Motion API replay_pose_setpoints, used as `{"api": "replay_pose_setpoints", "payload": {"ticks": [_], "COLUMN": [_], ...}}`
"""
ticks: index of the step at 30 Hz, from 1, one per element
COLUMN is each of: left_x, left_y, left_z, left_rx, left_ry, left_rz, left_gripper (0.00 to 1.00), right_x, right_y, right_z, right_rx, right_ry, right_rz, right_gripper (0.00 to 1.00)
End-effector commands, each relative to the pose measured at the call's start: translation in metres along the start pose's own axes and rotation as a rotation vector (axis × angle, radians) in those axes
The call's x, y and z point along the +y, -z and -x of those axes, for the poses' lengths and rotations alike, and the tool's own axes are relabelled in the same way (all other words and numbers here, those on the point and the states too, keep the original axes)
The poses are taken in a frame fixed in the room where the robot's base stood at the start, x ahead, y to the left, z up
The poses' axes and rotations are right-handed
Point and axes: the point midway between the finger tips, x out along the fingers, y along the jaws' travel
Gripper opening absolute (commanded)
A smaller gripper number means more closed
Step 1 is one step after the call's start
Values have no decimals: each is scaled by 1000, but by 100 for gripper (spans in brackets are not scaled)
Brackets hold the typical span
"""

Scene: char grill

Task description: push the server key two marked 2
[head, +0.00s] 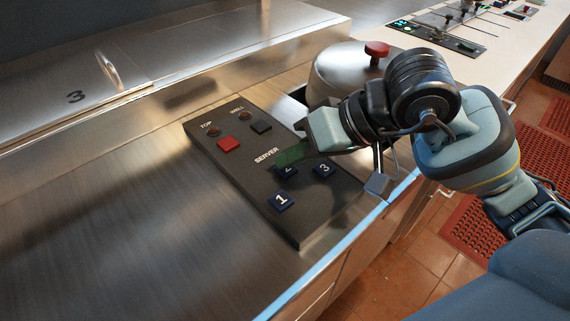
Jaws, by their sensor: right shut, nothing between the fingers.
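My left gripper is not in view.
A red button (229,144) and a black button (261,127) sit on the panel's far part. A steel pot with a red knob (377,49) stands behind my right gripper. A steel lid marked 3 (65,85) is at the left. The counter left of the panel is clear.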

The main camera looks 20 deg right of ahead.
Motion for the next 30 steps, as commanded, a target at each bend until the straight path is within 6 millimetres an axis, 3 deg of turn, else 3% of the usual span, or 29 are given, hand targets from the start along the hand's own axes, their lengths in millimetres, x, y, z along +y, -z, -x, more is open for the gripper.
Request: {"api": "replay_pose_setpoints", "payload": {"ticks": [17,30], "left_x": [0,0], "left_y": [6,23], "left_z": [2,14], "left_rx": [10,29], "left_ry": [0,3], "left_rz": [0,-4], "left_gripper": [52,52], "right_x": [-4,-22], "right_y": [5,22], "right_z": [7,31], "right_rx": [0,2], "right_ry": [-1,-1], "right_rz": [-1,2], "right_gripper": [0,0]}}
